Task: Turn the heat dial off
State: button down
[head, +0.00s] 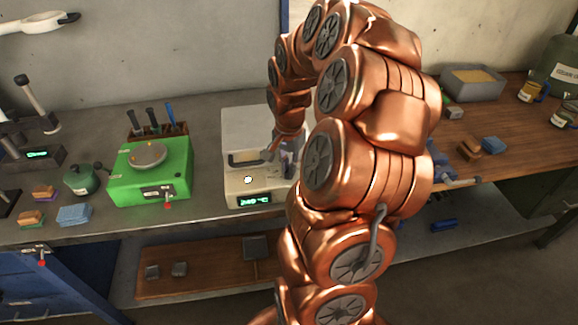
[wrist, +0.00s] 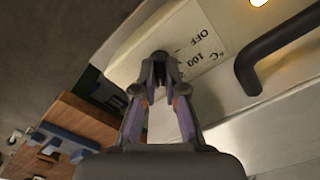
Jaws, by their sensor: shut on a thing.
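The furnace (head: 240,130) is a cream box on the grey bench, with a dark bar handle (head: 244,158), a lit lamp (head: 247,180) and a green display (head: 253,200) whose digits I cannot read surely. In the wrist view its front carries a scale label (wrist: 205,50) reading OFF, 100 and °C; the rest is covered. The handle (wrist: 285,50) is right of it. My gripper (wrist: 160,68) is shut on the dark heat dial (wrist: 160,56) beside the label; the fingers hide most of the dial and its pointer. In the head view my gripper (head: 284,163) is at the furnace's right front.
A green hotplate (head: 150,172) stands left of the furnace, with a tool rack (head: 157,128) behind it. Sponges (head: 75,214) lie at the left. A wooden bench (head: 500,130) with a grey bin (head: 472,82) is at right. My arm blocks the middle.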

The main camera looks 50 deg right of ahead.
jog(key=shift+f, duration=0.15)
jog(key=n+b, duration=0.2)
jog(key=b, duration=0.1)
jog(key=shift+f, duration=0.2)
jog(key=shift+n+b, duration=1)
jog(key=n+b, duration=0.3)
jog(key=shift+r+n, duration=0.1)
jog(key=shift+n, duration=0.2)
jog(key=n+b, duration=0.2)
jog(key=n, duration=0.1)
jog(key=shift+r+n, duration=0.1)
jog(key=shift+n, duration=0.2)
jog(key=n+b, duration=0.1)
jog(key=n, duration=0.1)
jog(key=shift+a+n, duration=0.1)
jog(key=shift+n, duration=0.2)
jog(key=n, duration=0.3)
jog(key=shift+r+n, duration=0.1)
jog(key=shift+n, duration=0.3)
jog(key=n, duration=0.5)
jog(key=shift+n, duration=0.7)
